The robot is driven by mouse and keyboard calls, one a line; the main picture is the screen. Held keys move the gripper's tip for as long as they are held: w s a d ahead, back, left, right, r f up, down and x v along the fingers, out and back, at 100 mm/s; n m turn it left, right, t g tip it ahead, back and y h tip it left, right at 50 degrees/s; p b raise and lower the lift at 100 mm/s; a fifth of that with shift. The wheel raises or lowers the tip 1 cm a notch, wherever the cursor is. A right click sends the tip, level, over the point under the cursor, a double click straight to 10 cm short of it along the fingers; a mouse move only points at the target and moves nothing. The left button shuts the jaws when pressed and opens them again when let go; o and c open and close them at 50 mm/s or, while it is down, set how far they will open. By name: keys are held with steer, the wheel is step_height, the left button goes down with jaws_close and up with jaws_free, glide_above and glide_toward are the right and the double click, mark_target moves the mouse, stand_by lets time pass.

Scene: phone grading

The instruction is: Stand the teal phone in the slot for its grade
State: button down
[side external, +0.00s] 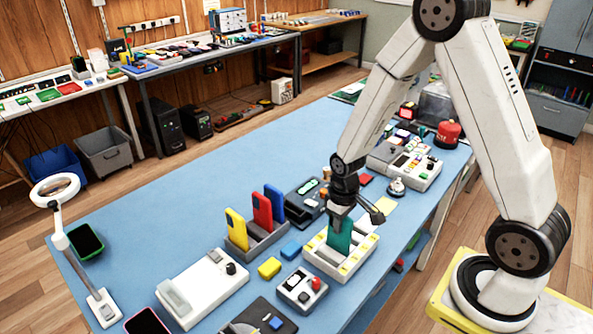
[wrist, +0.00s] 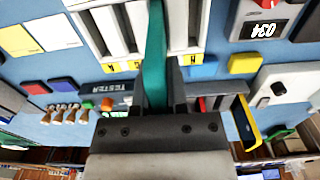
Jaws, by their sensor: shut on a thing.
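The teal phone (side external: 340,236) is upright in my gripper (side external: 342,208), which is shut on its upper end. In the wrist view the phone (wrist: 154,50) shows edge-on between the dark fingers (wrist: 157,85). The white slotted rack (side external: 322,262) with yellow labels is under my gripper. The phone's lower part is among the rack's dividers; its bottom edge is hidden, so I cannot tell whether it touches the slot floor. In the wrist view white dividers (wrist: 112,30) and yellow labels (wrist: 192,59) flank the phone. The label marks are too small to read surely.
A grey holder (side external: 242,248) with yellow, red and blue phones stands left of the rack. A small device (side external: 300,290), a yellow block (side external: 269,268) and a blue block (side external: 291,250) lie nearby. A white machine (side external: 205,290) is at front left.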

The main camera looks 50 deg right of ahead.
steer(key=shift+f, duration=0.4)
steer(key=shift+c, duration=1.2)
jaws_free()
steer(key=shift+r, duration=0.15)
steer(key=shift+r, duration=0.55)
steer(key=shift+r, duration=0.25)
steer(key=shift+r, duration=0.5)
steer(key=shift+r, duration=0.3)
